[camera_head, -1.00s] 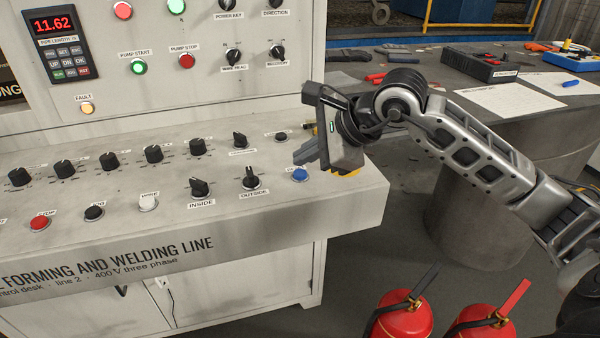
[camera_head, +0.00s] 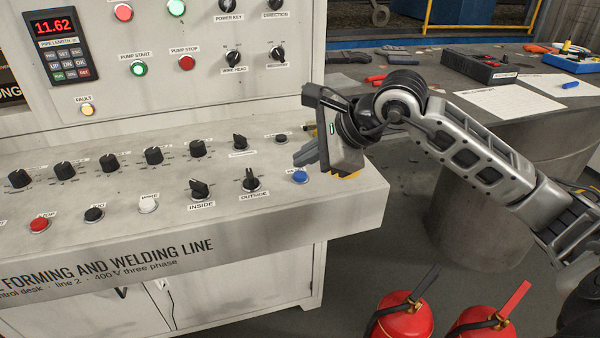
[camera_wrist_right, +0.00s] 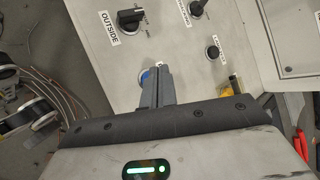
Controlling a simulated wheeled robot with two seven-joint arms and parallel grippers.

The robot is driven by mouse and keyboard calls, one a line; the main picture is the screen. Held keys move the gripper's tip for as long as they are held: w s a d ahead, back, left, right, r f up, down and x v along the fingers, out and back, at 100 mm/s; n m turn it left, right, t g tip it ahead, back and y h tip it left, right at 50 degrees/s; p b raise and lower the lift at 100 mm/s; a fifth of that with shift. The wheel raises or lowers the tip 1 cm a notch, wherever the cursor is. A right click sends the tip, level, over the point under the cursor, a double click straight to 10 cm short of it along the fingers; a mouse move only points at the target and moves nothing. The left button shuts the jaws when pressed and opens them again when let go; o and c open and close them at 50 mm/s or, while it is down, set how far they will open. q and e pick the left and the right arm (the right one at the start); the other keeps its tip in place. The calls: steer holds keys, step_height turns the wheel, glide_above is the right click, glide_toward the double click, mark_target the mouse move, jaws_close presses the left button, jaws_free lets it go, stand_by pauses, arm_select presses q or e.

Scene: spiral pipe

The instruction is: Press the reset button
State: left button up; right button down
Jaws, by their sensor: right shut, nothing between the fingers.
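The blue button (camera_head: 300,176) sits near the right end of the desk's sloped panel; its label is partly hidden, so I cannot read it. My right gripper (camera_head: 300,157) is shut and empty, its fingertips just above and behind the blue button in the head view. In the right wrist view the shut fingers (camera_wrist_right: 157,72) cover most of the blue button (camera_wrist_right: 145,75), and only its left edge shows. I cannot tell whether the fingertips touch it. My left gripper is not in view.
The OUTSIDE knob (camera_head: 250,181) and INSIDE knob (camera_head: 199,189) stand left of the blue button. A small black button (camera_head: 281,138) is behind it. A yellow part (camera_head: 347,176) shows below my gripper. Red fire extinguishers (camera_head: 404,318) stand on the floor at front right.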

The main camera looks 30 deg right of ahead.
mark_target(307, 181)
steer(key=shift+f, duration=0.15)
stand_by(0.6)
steer(key=shift+f+b, duration=0.3)
steer(key=shift+b, duration=0.3)
steer(key=shift+f+b, duration=0.45)
steer(key=shift+b, duration=0.05)
stand_by(0.4)
steer(key=shift+r, duration=0.1)
steer(key=shift+r+p, duration=0.45)
steer(key=shift+r, duration=0.3)
step_height(307, 181, up, 5)
steer(key=p, duration=0.3)
stand_by(0.4)
steer(key=shift+s, duration=0.1)
stand_by(0.6)
